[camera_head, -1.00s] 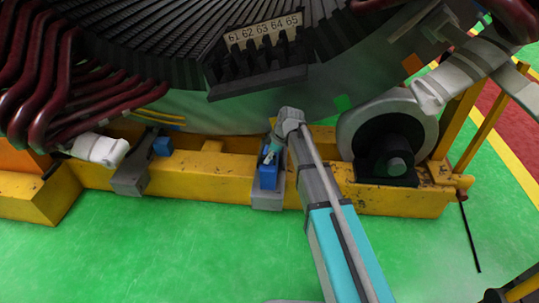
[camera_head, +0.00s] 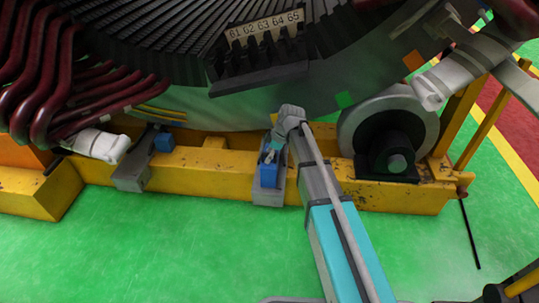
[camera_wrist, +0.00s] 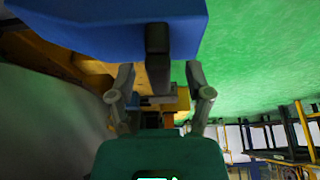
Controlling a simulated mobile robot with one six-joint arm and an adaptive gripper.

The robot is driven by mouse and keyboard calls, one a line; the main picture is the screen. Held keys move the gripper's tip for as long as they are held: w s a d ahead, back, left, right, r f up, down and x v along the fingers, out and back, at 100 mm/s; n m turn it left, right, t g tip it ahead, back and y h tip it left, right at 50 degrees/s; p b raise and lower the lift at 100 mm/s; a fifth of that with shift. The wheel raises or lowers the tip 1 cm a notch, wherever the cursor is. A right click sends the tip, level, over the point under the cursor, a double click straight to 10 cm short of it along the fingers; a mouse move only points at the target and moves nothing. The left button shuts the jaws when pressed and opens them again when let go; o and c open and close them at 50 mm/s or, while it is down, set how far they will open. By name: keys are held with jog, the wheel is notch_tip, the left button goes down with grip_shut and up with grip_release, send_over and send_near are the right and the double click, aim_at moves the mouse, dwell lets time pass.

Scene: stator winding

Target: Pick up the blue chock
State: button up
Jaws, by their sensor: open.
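A blue chock (camera_head: 264,176) sits on a grey bracket (camera_head: 268,195) at the front of the yellow beam, below the stator. My gripper (camera_head: 271,153) is right at its top, partly hidden by the wrist. In the wrist view the blue chock (camera_wrist: 80,25) fills the upper part, and a dark bar (camera_wrist: 158,55) stands out from it. My gripper's two fingers (camera_wrist: 159,68) are open, one on each side of the bar, with gaps visible. A second blue chock (camera_head: 163,142) is farther left, by another grey bracket (camera_head: 132,178).
The yellow beam (camera_head: 210,172) runs across the view. A large grey roller (camera_head: 418,120) stands to the right of my arm. The stator (camera_head: 180,60) overhangs above, with dark red bars at left. The green floor (camera_head: 180,250) in front is clear.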

notch_tip(320, 180, up, 12)
jog(key=h+p, duration=0.4)
jog(key=p, duration=1)
jog(key=shift+s+a+r+h, duration=0.15)
jog(key=shift+a+r+h, duration=0.05)
jog(key=shift+r+h, duration=0.1)
jog(key=shift+f, duration=0.2)
notch_tip(320, 180, down, 8)
jog(key=b, duration=0.8)
jog(key=shift+f+b, duration=0.25)
jog(key=shift+b, duration=0.15)
jog(key=shift+f, duration=0.1)
jog(key=shift+d+f+b, duration=0.2)
jog(key=shift+f+b, duration=2.25)
jog(key=shift+b, duration=0.15)
